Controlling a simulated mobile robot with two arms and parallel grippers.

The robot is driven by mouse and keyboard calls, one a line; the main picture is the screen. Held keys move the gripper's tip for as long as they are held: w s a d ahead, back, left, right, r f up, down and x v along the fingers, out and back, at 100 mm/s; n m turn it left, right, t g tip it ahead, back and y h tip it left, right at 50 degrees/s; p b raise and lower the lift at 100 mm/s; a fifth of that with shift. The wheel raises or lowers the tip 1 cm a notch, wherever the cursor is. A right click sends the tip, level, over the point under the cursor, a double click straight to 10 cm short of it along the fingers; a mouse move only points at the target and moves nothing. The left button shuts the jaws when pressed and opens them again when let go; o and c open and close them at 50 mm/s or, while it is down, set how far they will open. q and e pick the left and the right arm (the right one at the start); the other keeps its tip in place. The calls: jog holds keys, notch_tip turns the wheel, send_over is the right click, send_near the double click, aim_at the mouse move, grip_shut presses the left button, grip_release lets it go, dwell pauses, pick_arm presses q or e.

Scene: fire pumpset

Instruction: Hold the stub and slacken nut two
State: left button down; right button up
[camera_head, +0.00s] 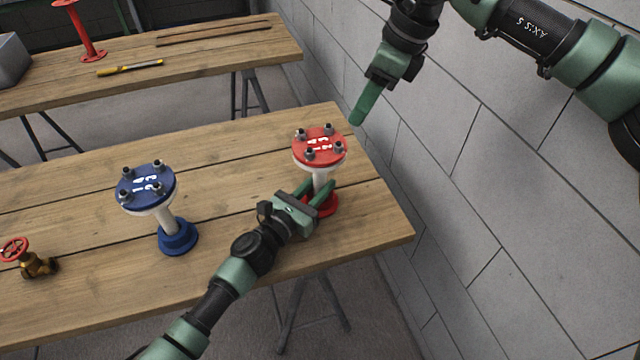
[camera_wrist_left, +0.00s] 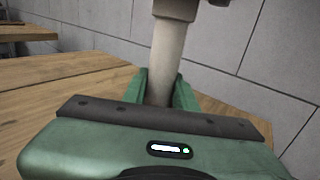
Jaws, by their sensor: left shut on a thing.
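The red-flanged stub (camera_head: 320,146) stands upright at the right end of the near bench. It has a red top flange with several nuts and white digits, a pale pipe and a red foot. The digits are too small to match surely to the nuts. My left gripper (camera_head: 319,187) is shut on the pale pipe below the flange. The left wrist view shows the pipe (camera_wrist_left: 167,55) between the two green fingers. My right gripper (camera_head: 358,114) is in the air above and right of the stub, apart from it, pointing down; its fingers overlap, so their opening cannot be told.
A blue-flanged stub (camera_head: 147,186) stands left on the same bench (camera_head: 90,215), with a brass valve with a red wheel (camera_head: 35,262) farther left. A grey block wall (camera_head: 480,150) runs close along the right. A back bench holds a yellow-handled tool (camera_head: 130,67) and a red stand (camera_head: 84,35).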

aim_at(340, 145)
jog(key=shift+o, duration=0.3)
jog(key=shift+m+t, duration=0.3)
jog(key=shift+m, duration=0.3)
jog(key=x, duration=0.9)
jog(key=shift+s+f, duration=0.1)
jog(key=shift+s, duration=0.25)
jog(key=shift+c, duration=0.3)
grip_shut()
